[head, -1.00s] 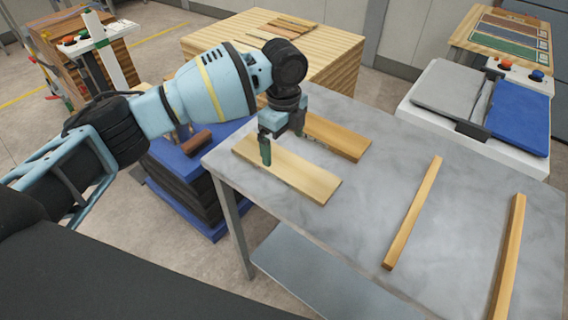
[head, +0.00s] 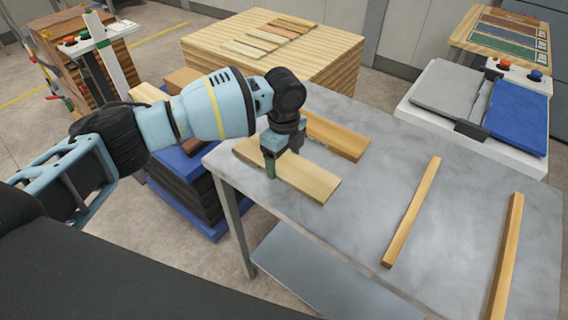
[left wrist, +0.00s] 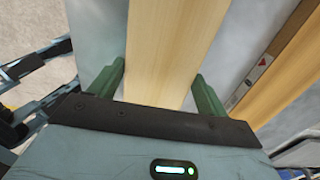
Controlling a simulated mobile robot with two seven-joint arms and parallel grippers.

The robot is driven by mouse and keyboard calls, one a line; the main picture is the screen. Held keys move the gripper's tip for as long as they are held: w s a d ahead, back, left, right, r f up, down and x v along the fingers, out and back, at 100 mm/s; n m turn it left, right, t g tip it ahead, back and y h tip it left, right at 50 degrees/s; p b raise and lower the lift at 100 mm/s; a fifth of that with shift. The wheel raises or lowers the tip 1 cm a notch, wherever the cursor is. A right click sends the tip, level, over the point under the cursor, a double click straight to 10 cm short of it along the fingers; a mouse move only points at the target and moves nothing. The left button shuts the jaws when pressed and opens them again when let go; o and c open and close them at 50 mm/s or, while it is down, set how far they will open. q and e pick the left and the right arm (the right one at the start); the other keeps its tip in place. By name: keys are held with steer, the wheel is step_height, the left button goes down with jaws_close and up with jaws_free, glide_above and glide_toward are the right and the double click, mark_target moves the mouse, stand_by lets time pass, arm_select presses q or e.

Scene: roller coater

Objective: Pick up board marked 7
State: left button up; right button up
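A pale board (head: 312,180) lies flat on the grey table near its left edge; no number is readable on it. In the left wrist view the pale board (left wrist: 172,50) runs between the two green fingers (left wrist: 158,88), which are open on either side with a gap at each. A second, more orange board (head: 342,137) lies beside it. In the wrist view this second board (left wrist: 285,75) shows a small label with a red mark; no number is readable. My right gripper is not in view.
Two narrow wooden strips (head: 412,212) (head: 508,250) lie farther right on the table (head: 375,190). A white machine with a blue panel (head: 518,118) stands behind at right. A wooden stack with boards on top (head: 330,65) is behind the table.

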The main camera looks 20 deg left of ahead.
mark_target(285, 162)
arm_select(q)
steer(key=c, duration=0.6)
steer(key=shift+o, duration=0.2)
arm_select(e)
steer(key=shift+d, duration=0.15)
arm_select(q)
steer(key=shift+r, duration=0.1)
steer(key=shift+r, duration=0.5)
step_height(285, 162, up, 2)
steer(key=shift+r, duration=0.25)
steer(key=s+a+r+p, duration=0.1)
steer(key=s, duration=1.5)
steer(key=shift+a+r+p, duration=0.2)
steer(key=shift+a+p, duration=0.15)
steer(key=shift+p, duration=0.05)
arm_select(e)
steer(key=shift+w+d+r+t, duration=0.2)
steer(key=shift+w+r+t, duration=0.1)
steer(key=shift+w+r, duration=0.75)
